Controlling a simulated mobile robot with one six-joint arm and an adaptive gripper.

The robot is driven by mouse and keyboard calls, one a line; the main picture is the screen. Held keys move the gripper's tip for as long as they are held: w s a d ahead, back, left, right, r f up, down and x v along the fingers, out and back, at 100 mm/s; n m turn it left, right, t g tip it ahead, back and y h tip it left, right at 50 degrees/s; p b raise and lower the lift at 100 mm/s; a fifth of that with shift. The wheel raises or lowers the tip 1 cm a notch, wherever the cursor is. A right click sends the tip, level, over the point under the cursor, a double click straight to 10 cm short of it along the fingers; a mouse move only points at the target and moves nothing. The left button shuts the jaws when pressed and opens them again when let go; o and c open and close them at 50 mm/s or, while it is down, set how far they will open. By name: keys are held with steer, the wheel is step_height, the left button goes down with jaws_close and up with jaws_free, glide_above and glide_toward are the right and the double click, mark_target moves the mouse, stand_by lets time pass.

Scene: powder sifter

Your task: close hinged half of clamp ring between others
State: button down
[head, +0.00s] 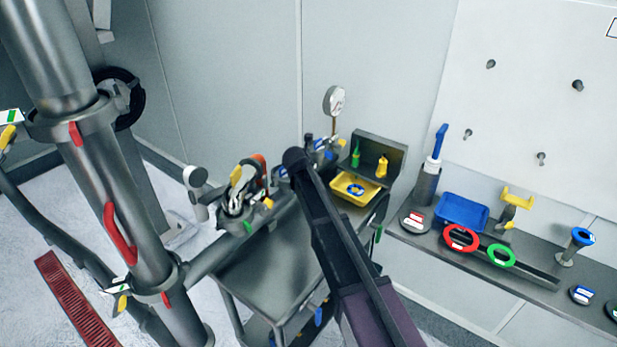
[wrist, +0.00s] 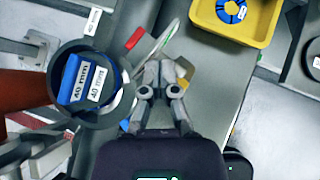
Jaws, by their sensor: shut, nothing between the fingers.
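In the wrist view my gripper (wrist: 160,68) is shut, with its grey fingertips together and empty. The fingertips overlap a grey metal fitting with a red tab (wrist: 135,38) and a yellow part (wrist: 183,82) close beside them. I cannot tell whether they touch it. To the left, a dark round collar (wrist: 108,115) surrounds a blue part labelled 40 mm (wrist: 78,80). In the head view, a cluster of metal fittings (head: 234,208) with coloured tabs sits at the pipe by the cart. The clamp ring and its hinged half cannot be singled out there, and my fingers are not clear.
A yellow tray (head: 373,195) holding a blue ring stands on the grey cart (head: 265,262). A large vertical pipe (head: 136,207) stands at left. At right, a shelf (head: 540,285) carries a blue tray (head: 461,205), a red ring (head: 447,237) and a green ring (head: 489,254). A pressure gauge (head: 334,99) rises behind the cart.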

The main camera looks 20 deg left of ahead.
steer(key=shift+w+a, duration=0.55)
steer(key=shift+w, duration=0.25)
steer(key=shift+w+a, duration=0.5)
steer(key=shift+w, duration=0.3)
steer(key=shift+s+d, duration=0.3)
steer(key=shift+d, duration=0.5)
steer(key=shift+s+d, duration=0.2)
steer(key=shift+d, duration=0.35)
steer(key=shift+s+d, duration=0.2)
steer(key=shift+d, duration=0.3)
steer(key=s+d+r+p, duration=0.2)
steer(key=d+r+p, duration=0.4)
steer(key=r+p, duration=0.1)
steer(key=shift+s+d, duration=0.2)
steer(key=shift+d, duration=0.15)
